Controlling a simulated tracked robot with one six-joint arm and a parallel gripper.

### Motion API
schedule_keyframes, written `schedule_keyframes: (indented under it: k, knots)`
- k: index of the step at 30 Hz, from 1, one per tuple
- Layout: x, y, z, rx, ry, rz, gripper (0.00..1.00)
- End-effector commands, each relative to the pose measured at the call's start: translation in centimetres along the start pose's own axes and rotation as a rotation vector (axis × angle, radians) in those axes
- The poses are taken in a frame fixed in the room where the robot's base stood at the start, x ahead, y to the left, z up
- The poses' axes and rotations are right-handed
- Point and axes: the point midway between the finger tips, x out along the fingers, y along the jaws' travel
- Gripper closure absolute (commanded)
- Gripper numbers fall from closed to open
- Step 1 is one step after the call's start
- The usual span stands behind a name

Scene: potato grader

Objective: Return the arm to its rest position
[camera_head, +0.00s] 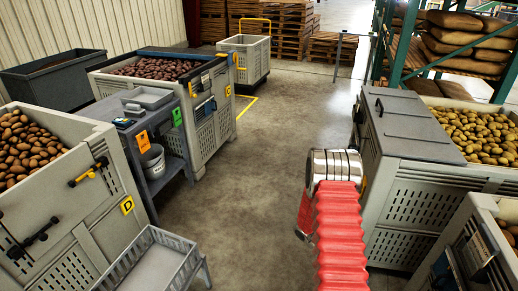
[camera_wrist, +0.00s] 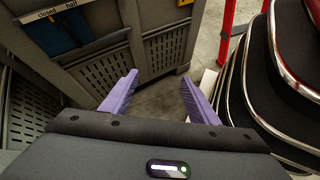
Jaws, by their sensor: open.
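In the head view my arm, in a red ribbed sleeve with a chrome joint, reaches up the right of centre, beside the grey lidded bin (camera_head: 415,125). My gripper is not visible in that view. In the wrist view my gripper (camera_wrist: 160,95) shows two purple fingers spread well apart, with nothing between them. Beyond the fingers are bare concrete floor (camera_wrist: 158,98) and a grey slatted bin (camera_wrist: 170,55). A label with the words "closed" and "half" shows at the upper left of the wrist view.
A potato bin (camera_head: 75,215) stands at left, next to a grey bench (camera_head: 160,135) with a bucket (camera_head: 152,160). Another potato bin (camera_head: 215,120) stands behind. A grey slatted tray (camera_head: 160,262) is at front left. Sack shelving (camera_head: 395,60) is at back right. The central aisle floor is clear.

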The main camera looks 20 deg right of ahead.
Motion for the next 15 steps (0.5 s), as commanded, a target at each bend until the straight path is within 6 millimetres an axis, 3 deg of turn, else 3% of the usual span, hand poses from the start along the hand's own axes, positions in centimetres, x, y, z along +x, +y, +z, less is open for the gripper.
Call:
schedule_keyframes:
  k: [15]
  knots:
    - [-9.4, -3.6, 4.9, 0.167, 0.238, -0.103, 0.45]
